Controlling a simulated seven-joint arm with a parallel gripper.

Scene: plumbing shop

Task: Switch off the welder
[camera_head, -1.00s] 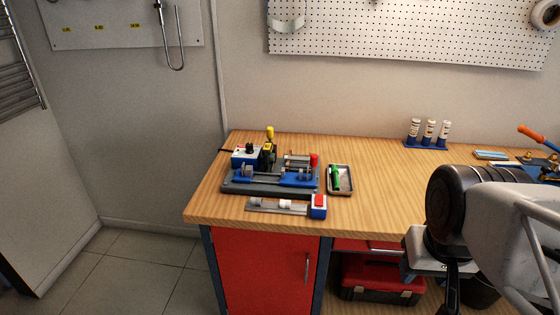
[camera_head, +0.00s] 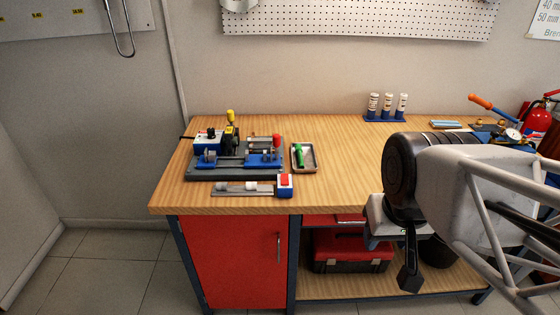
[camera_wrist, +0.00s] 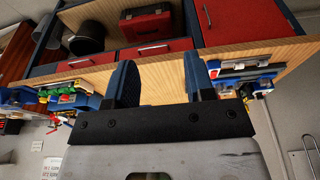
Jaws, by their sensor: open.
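A blue and grey bench machine (camera_head: 237,163), which looks like the welder, stands on the left part of the wooden bench. It has a blue-white control box (camera_head: 208,142) with dark knobs, a yellow-topped lever (camera_head: 230,117) and a red-topped post (camera_head: 276,141). In front lies a grey bar with white pieces, ending in a small box with a red top (camera_head: 285,182). Which part is the power switch is too small to tell. The machine also shows in the wrist view (camera_wrist: 240,70). My gripper (camera_wrist: 160,82) is open and empty, apart from the machine, in front of the bench.
A small tray (camera_head: 304,166) with a green item lies right of the machine. Several white-blue bottles (camera_head: 387,105) stand at the back. A red toolbox (camera_head: 352,249) sits on the lower shelf. The bench's middle is clear. A fire extinguisher (camera_head: 538,120) is at far right.

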